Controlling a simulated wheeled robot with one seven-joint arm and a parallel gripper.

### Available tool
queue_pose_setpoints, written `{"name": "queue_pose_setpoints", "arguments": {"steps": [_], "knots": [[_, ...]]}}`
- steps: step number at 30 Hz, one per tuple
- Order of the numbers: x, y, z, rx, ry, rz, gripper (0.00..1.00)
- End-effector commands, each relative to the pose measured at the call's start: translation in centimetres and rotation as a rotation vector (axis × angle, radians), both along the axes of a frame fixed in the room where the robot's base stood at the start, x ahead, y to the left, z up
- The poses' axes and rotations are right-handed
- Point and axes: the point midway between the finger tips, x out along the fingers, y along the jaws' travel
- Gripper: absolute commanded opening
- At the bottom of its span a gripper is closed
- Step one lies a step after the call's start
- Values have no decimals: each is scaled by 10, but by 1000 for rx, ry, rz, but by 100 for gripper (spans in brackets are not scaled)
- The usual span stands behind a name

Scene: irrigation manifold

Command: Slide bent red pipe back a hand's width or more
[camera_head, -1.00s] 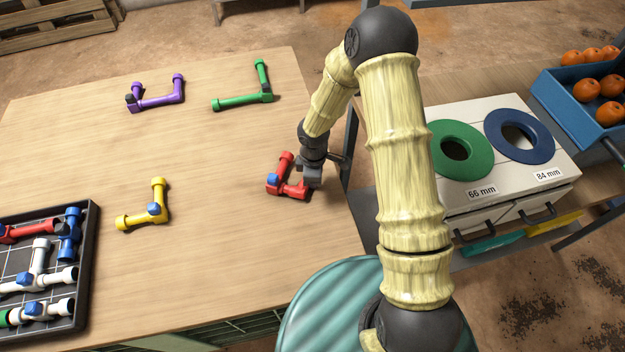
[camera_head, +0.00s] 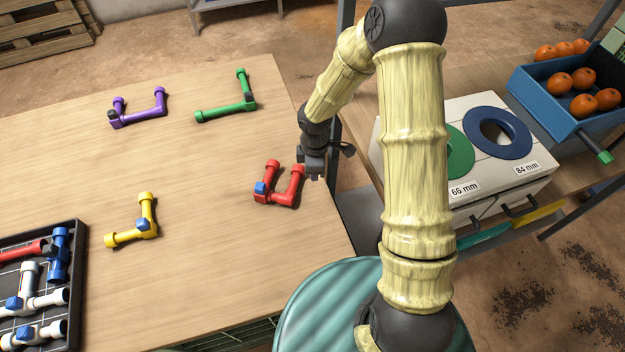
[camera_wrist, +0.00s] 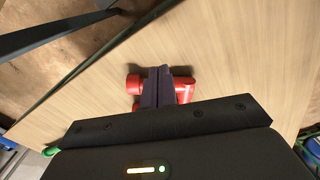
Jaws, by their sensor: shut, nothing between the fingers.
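The bent red pipe (camera_head: 281,197) lies on the wooden table near its right edge. It is U-shaped, with a blue valve knob at its left corner. My gripper (camera_head: 315,174) is shut and empty, just right of the pipe's right arm in the head view. In the wrist view my shut fingers (camera_wrist: 158,84) cover the middle of the red pipe (camera_wrist: 185,90), whose ends show on both sides. I cannot tell whether the fingers touch the pipe.
A purple pipe (camera_head: 140,113) and a green pipe (camera_head: 228,107) lie farther back. A yellow pipe (camera_head: 143,227) lies to the left, near a dark tray (camera_head: 75,300) of fittings. A white box with ring openings (camera_head: 540,163) stands right, beyond the table edge. The table behind the red pipe is clear.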

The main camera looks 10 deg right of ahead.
Motion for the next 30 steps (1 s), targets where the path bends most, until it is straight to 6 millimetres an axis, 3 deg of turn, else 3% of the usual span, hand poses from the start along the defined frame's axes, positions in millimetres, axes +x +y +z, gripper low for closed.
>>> {"name": "queue_pose_setpoints", "arguments": {"steps": [6, 25, 30], "knots": [[0, 0, 26, 0, -1, 0, 0], [-1, -1, 30, -1, -1, -8, 0], [-11, -13, 55, -14, -19, -134, 0]]}}
